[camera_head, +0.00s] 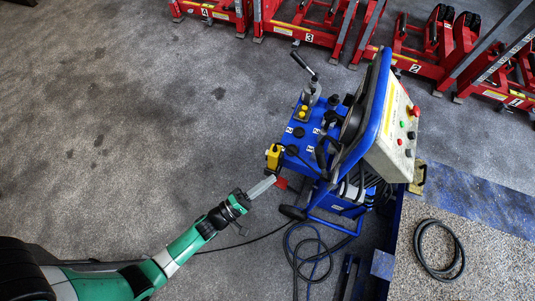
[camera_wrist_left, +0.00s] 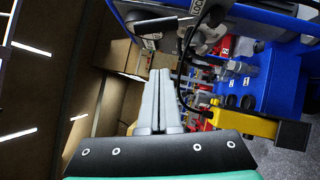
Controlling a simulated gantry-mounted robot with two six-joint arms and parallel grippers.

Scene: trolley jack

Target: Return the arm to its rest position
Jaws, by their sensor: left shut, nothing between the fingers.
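My left arm (camera_head: 185,246), green and white, reaches in from the lower left of the head view. Its gripper (camera_head: 270,182) is shut and empty, with the grey fingers together. The fingertips are close to the lower left side of the blue trolley unit (camera_head: 312,128), near a small red part; I cannot tell whether they touch. In the left wrist view the shut fingers (camera_wrist_left: 160,95) point away up the middle, with the blue unit (camera_wrist_left: 275,80) to their right. My right gripper is not in view.
The trolley carries a tilted control panel (camera_head: 395,130) with buttons, and a yellow block (camera_head: 274,156) sticks out at its left. Cables (camera_head: 312,250) lie on the floor below it. Red jacks (camera_head: 310,22) line the back. The grey floor (camera_head: 120,110) at left is clear.

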